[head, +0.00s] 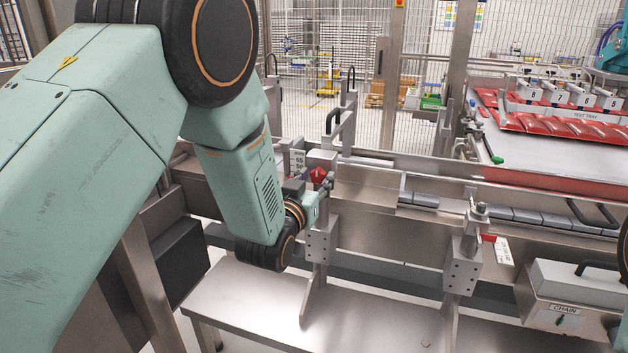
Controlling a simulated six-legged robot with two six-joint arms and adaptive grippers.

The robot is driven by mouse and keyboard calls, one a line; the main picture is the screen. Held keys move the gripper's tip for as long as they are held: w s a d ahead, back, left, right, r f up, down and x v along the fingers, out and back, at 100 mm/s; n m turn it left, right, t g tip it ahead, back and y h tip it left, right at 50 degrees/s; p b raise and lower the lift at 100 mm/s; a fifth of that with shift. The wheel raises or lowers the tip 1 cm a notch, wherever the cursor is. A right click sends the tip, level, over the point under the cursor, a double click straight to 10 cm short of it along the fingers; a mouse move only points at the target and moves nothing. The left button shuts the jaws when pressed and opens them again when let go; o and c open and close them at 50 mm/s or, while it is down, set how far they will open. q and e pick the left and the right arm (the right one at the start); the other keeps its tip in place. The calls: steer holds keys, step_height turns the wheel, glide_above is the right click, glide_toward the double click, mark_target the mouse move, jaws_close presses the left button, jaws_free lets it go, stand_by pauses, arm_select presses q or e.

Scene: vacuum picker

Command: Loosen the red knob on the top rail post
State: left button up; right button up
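The red knob (319,174) shows on the post at the rail, a little right of the centre-left of the head view. My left arm comes in from the left and bends down to the post. My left gripper (312,184) is at the red knob, with dark finger parts close beside it. The gripper is small here and partly hidden by its own wrist, so whether the fingers touch or clasp the knob is unclear. My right gripper is not in view.
A second post (464,250) stands to the right on the same rail. A steel table (380,318) lies below. A box marked CHAIN (575,290) is at the lower right.

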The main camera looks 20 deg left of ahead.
arm_select(q)
steer(key=shift+d+r, duration=0.1)
steer(key=shift+d, duration=0.15)
steer(key=c, duration=0.3)
steer(key=shift+a, duration=0.15)
steer(key=shift+c, duration=1.4)
jaws_close()
